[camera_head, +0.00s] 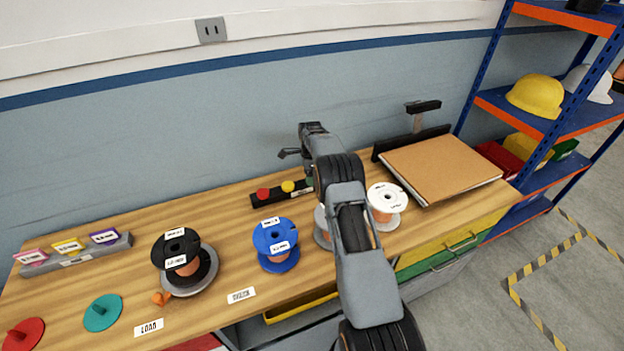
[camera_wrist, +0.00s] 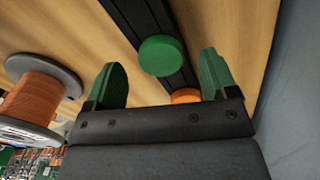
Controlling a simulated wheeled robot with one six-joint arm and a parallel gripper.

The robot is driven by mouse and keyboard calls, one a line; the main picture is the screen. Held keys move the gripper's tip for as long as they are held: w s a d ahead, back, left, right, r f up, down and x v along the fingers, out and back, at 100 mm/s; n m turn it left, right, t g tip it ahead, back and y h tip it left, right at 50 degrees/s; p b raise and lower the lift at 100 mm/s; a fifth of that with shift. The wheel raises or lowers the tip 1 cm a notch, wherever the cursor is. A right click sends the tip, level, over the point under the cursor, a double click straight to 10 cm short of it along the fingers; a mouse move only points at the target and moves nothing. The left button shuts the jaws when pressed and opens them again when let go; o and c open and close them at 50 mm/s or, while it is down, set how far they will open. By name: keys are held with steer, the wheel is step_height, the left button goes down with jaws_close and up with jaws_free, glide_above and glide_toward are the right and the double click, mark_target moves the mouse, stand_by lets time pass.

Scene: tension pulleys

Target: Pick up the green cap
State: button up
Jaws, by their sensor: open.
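The green cap (camera_wrist: 161,56) is a round disc on a black bar (camera_wrist: 130,12) in the wrist view. My gripper (camera_wrist: 162,78) is open, with a green-padded finger on each side of the picture and the cap showing between them. The cap appears a little beyond the fingertips and I cannot tell whether they are level with it. In the head view my gripper (camera_head: 296,153) is over the back of the bench, and my arm hides most of the green cap. A red cap (camera_head: 263,194) and a yellow cap (camera_head: 288,186) sit on the same bar.
An orange cap (camera_wrist: 186,96) lies close behind the green one. A copper spool (camera_wrist: 40,98) stands at the left of the wrist view. Black (camera_head: 176,252), blue (camera_head: 277,243) and white (camera_head: 387,197) spools stand on the bench. A brown board (camera_head: 440,165) lies at the right; the wall is close behind.

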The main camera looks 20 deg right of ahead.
steer(key=shift+f, duration=1)
steer(key=shift+c, duration=0.3)
steer(key=c, duration=0.9)
steer(key=shift+r, duration=0.1)
steer(key=shift+c, duration=0.2)
steer(key=shift+r, duration=0.2)
step_height(320, 180, up, 3)
steer(key=shift+s+a+b, duration=0.15)
steer(key=shift+b, duration=0.15)
steer(key=s+a+r+b, duration=0.3)
steer(key=s+a+r, duration=0.2)
steer(key=s+r, duration=0.4)
steer(key=s, duration=0.3)
steer(key=shift+s+a+r, duration=0.2)
steer(key=shift+a, duration=0.15)
